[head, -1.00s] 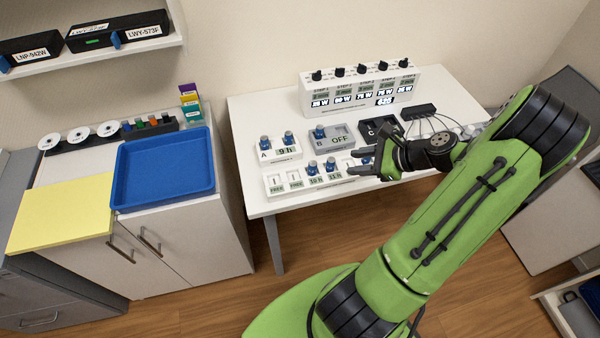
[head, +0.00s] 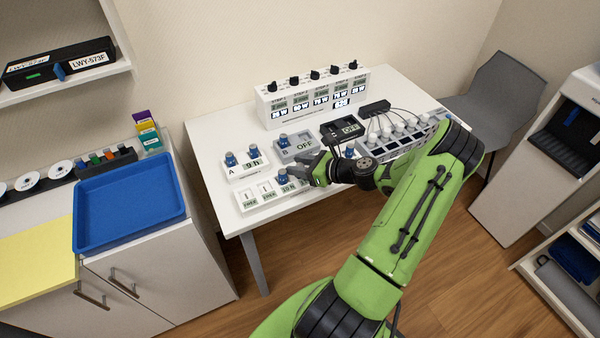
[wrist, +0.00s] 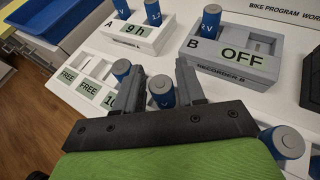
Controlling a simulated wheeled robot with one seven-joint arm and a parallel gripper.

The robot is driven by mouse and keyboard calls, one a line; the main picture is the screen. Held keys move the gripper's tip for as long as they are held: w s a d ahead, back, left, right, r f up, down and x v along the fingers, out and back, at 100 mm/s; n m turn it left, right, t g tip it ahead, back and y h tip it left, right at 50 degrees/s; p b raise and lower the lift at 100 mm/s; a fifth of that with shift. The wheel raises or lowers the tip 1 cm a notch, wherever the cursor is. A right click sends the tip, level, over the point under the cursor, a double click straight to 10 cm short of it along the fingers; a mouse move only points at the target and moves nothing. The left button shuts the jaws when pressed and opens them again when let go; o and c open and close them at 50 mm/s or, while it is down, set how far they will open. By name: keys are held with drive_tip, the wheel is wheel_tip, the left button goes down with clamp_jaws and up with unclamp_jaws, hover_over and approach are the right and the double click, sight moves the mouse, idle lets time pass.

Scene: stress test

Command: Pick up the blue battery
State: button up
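Several blue batteries with pale tops stand in holders on the white table. My gripper (head: 312,168) is over the front row holder (head: 250,203). In the wrist view my gripper (wrist: 162,78) has its two fingers spread, with a blue battery (wrist: 161,92) in the gap between them; I see no clear grip on it. Another battery (wrist: 122,71) stands just left of the left finger, and one (wrist: 287,142) is right of the gripper. Recorder A (head: 247,166) holds two batteries, and recorder B (head: 301,150), reading OFF, holds one battery (head: 283,141).
A panel with knobs and displays (head: 312,100) stands at the table's back. A dark unit (head: 341,130) and a wired rack (head: 400,140) are to the right. A blue tray (head: 130,205) lies on the left cabinet. A grey chair (head: 505,95) stands right of the table.

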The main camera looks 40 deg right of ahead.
drive_tip(key=shift+x, duration=0.9)
drive_tip(key=shift+s, duration=0.1)
drive_tip(key=shift+c, duration=0.2)
